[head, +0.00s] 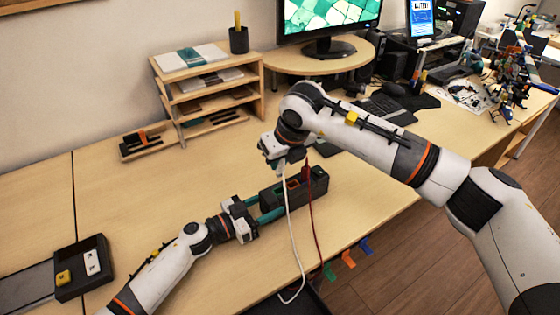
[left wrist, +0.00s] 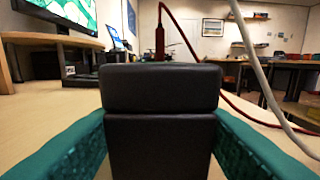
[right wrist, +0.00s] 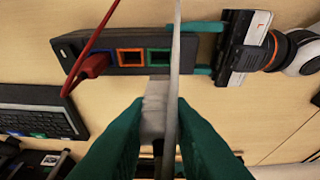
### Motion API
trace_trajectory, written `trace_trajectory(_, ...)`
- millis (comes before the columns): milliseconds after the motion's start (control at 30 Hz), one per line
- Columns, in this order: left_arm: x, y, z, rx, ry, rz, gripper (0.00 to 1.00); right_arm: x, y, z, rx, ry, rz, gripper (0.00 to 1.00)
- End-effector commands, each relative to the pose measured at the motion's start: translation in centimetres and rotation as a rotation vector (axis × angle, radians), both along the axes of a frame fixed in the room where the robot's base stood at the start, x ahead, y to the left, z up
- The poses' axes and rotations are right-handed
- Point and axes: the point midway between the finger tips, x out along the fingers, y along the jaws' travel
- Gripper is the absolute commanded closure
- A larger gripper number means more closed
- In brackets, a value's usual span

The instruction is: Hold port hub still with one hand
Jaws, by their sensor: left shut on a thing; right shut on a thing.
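The port hub (head: 318,183) is a long black box on the desk; its end fills the middle of the left wrist view (left wrist: 160,120). My left gripper (head: 268,204) is shut on the near end, one teal finger along each side. In the right wrist view, a red plug (right wrist: 95,66) sits at the hub's left part, beside an orange-framed port (right wrist: 130,57) and a green-framed port (right wrist: 159,57). My right gripper (head: 288,163) is shut on a white plug (right wrist: 154,112), apart from the green port in that view. Its height above the hub is unclear.
A white cable (head: 291,230) and a red cable (head: 316,225) hang over the desk's front edge. Green, orange and blue clips (head: 348,258) line that edge. A keyboard (head: 385,108) lies behind, a shelf (head: 210,100) stands at the back left.

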Motion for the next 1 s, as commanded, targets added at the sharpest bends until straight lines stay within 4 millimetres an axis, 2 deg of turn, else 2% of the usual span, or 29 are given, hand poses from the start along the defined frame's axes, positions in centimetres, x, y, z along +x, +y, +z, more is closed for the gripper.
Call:
trace_trajectory(133,-0.1,0.0,-0.1,0.0,0.001,-0.001,0.78,0.0,0.0,0.0,0.0,0.0,0.0,1.0)
trace_trajectory(167,-0.1,0.0,-0.1,0.0,0.001,-0.001,0.46,0.0,0.0,0.0,0.0,0.0,0.0,1.0)
trace_trajectory(300,0.0,0.0,0.0,0.0,0.001,-0.001,0.26,0.0,0.0,0.0,0.0,0.0,0.0,1.0)
trace_trajectory(667,-0.4,0.5,-0.1,0.0,0.001,0.001,0.26,0.0,0.0,0.0,0.0,0.0,0.0,1.0)
trace_trajectory(767,-1.2,1.7,-0.2,0.003,0.001,0.001,0.26,0.0,0.0,0.0,0.0,0.0,0.0,1.0)
trace_trajectory(1000,-4.3,5.8,-0.2,0.003,0.004,0.0,0.26,0.0,0.0,0.0,0.0,0.0,0.0,1.0)
